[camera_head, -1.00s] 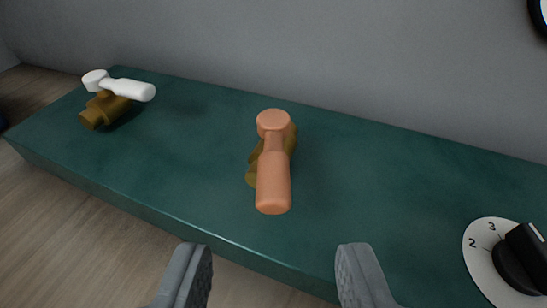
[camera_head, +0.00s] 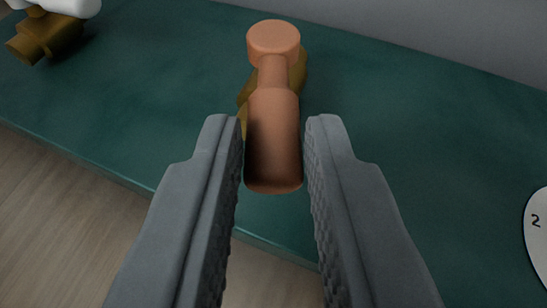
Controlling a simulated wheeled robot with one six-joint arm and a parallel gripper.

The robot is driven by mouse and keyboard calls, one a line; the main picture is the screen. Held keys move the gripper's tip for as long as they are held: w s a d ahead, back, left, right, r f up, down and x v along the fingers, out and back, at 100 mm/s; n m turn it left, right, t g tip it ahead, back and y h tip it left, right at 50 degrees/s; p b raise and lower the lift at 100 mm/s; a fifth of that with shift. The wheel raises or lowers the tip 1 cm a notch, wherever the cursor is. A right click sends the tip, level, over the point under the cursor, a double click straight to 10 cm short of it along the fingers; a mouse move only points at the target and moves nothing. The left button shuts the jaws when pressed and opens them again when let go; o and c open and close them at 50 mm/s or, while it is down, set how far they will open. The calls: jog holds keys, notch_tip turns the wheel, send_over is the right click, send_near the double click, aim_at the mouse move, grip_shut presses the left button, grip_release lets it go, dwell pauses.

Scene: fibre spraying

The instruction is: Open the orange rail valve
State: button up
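The orange valve handle (camera_head: 273,140) sits on a brass valve body (camera_head: 301,82) on the green rail (camera_head: 400,150). Its round pivot end is at the back and its thick grip end points toward me, in line with the brass body. My gripper (camera_head: 273,128) has one finger on each side of the grip end. A narrow gap shows at the right finger, and the left finger is very close to the handle. The fingers are apart and do not appear to be clamped on it. Much of the brass body is hidden under the handle.
A second valve with a white handle (camera_head: 70,6) and brass body (camera_head: 46,35) stands at the upper left. A white dial plate (camera_head: 538,235) is cut off at the right edge. A grey wall (camera_head: 470,35) rises behind the rail.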

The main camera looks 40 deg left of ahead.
grip_shut()
jog(key=shift+s+a+m+t+h, duration=0.45)
jog(key=shift+a+m+t+h, duration=0.25)
jog(key=shift+m+h, duration=0.35)
jog(key=shift+s+a+m+t+h, duration=0.2)
jog(key=shift+a+m+h, duration=0.15)
jog(key=shift+m+h, duration=0.3)
jog(key=shift+s+a+m+t+h, duration=0.1)
jog(key=shift+a+m+t+h, duration=0.1)
jog(key=shift+a+m+h, duration=0.3)
jog(key=shift+d+h, duration=0.15)
jog(key=shift+h, duration=0.15)
jog(key=o, duration=0.9)
grip_release()
jog(key=shift+c, duration=0.2)
jog(key=v, duration=1.7)
jog(key=shift+s, duration=0.15)
